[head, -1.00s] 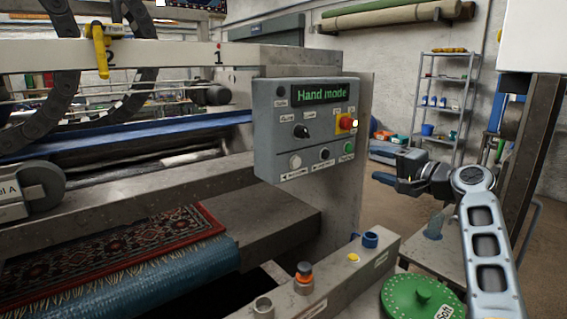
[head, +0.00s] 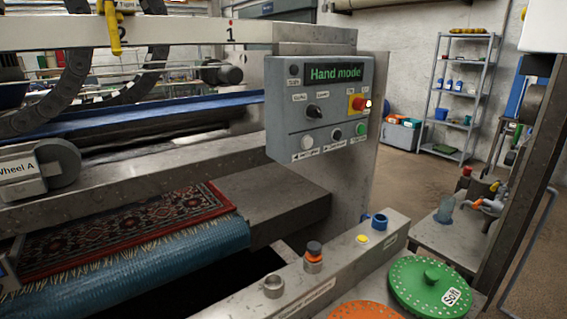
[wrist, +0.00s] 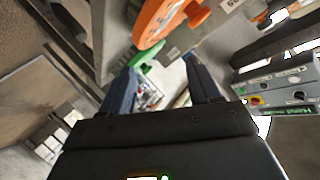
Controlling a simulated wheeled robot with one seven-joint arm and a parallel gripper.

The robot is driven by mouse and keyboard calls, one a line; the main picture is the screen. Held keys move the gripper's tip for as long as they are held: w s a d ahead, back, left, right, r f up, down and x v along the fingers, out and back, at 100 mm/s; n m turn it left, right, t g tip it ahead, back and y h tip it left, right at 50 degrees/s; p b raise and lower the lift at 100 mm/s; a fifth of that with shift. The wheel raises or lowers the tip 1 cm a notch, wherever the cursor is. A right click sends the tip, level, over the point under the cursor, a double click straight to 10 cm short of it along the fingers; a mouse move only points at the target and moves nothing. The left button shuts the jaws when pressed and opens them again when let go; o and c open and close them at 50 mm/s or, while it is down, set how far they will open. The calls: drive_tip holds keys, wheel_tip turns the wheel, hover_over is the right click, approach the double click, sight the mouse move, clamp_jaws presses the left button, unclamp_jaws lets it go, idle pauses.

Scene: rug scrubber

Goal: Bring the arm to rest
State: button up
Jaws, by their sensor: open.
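My gripper (wrist: 159,78) shows only in the wrist view. Its two dark fingers stand apart, with no object held between them. My arm and gripper are out of the head view. In the wrist view, an orange disc (wrist: 152,22) and a piece of a green disc (wrist: 143,58) show beyond the fingers. The control panel (wrist: 277,85) is at the right of that view, apart from the gripper.
In the head view, the control panel (head: 320,110) reads "Hand mode". A green disc marked "Soft" (head: 415,290) and an orange disc (head: 355,312) lie at the lower right. A patterned rug (head: 130,232) is at left. A shelf (head: 462,95) stands behind open floor.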

drive_tip(key=s+a+r+n, duration=0.2)
drive_tip(key=s+r+n, duration=0.1)
drive_tip(key=s, duration=1.5)
drive_tip(key=s+a+r+n+t, duration=0.1)
drive_tip(key=s+a+r+n, duration=0.2)
drive_tip(key=s+r, duration=0.8)
drive_tip(key=shift+s+a+r+n, duration=0.3)
drive_tip(key=shift+s+n, duration=0.1)
drive_tip(key=shift+n, duration=0.1)
